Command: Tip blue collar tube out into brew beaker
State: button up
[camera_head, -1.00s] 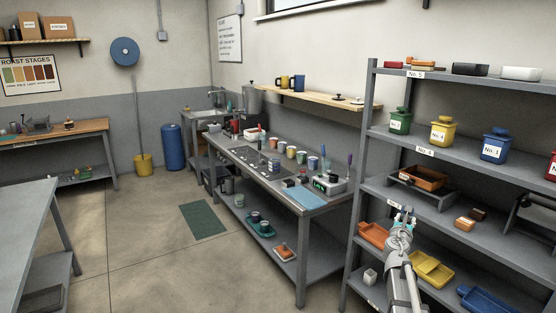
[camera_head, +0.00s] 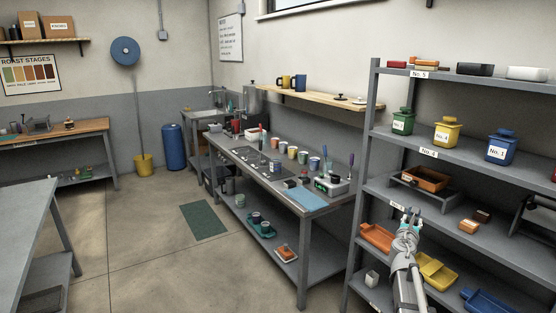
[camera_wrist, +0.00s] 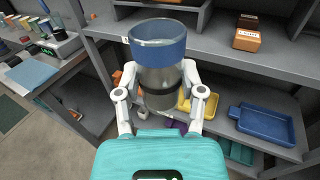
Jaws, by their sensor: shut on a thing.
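The blue collar tube (camera_wrist: 158,68) fills the middle of the wrist view. It has a wide blue band at its open rim, a grey see-through body and a dark band lower down. My gripper (camera_wrist: 160,92) is shut on it, one white finger on each side. I cannot make out any contents. In the head view my gripper (camera_head: 411,216) is in front of the right shelf rack, and the tube is too small to tell there. I cannot pick out the brew beaker for sure among the small things on the workbench.
The shelf rack (camera_head: 372,150) stands close by, with an orange tray (camera_head: 376,238), yellow tray (camera_head: 437,270) and blue tray (camera_wrist: 262,124) near my arm. The workbench (camera_head: 262,190) holds several cups, a scale (camera_head: 332,185) and a blue mat (camera_head: 305,199). The floor left of it is mostly clear.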

aim_at(276, 162)
jog(key=z, duration=0.05)
jog(key=i, duration=0.95)
jog(key=u, duration=0.05)
